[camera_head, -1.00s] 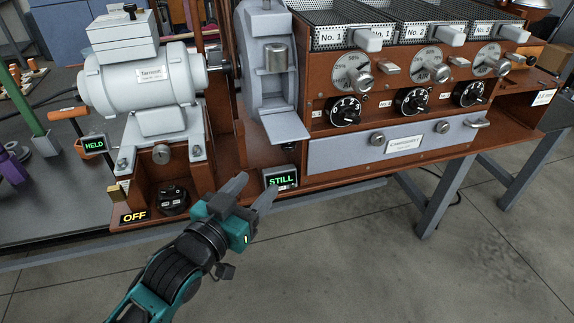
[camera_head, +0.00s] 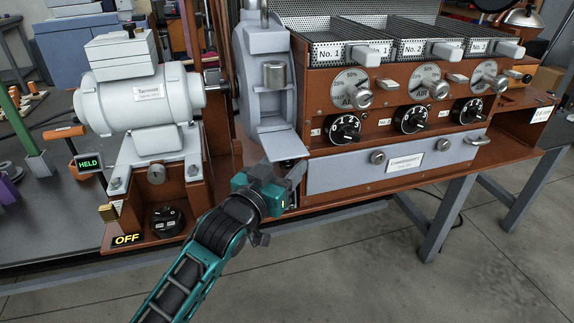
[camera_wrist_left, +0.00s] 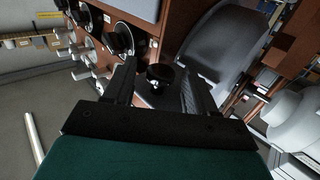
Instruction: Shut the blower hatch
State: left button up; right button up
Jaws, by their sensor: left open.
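The blower housing (camera_head: 268,95) is a grey upright casing left of the dial panel. At its lower end a grey flap, which looks like the blower hatch (camera_head: 283,146), stands out from the casing. My left gripper (camera_head: 282,170) is open just below this flap. In the left wrist view a round black knob (camera_wrist_left: 159,72) shows between the open fingers (camera_wrist_left: 160,82); I cannot tell whether they touch it. The grey housing (camera_wrist_left: 225,42) is beyond the fingers there. My right gripper is not in view.
A grey motor (camera_head: 140,100) stands to the left, with an "OFF" sign (camera_head: 127,239) and a black switch (camera_head: 165,221) below it. A grey drawer (camera_head: 390,165) and several black dials lie to the right. Open floor (camera_head: 350,260) is in front.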

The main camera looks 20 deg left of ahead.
pick_arm(q)
jog(key=shift+w+d, duration=0.15)
jog(key=shift+w, duration=0.55)
grip_shut()
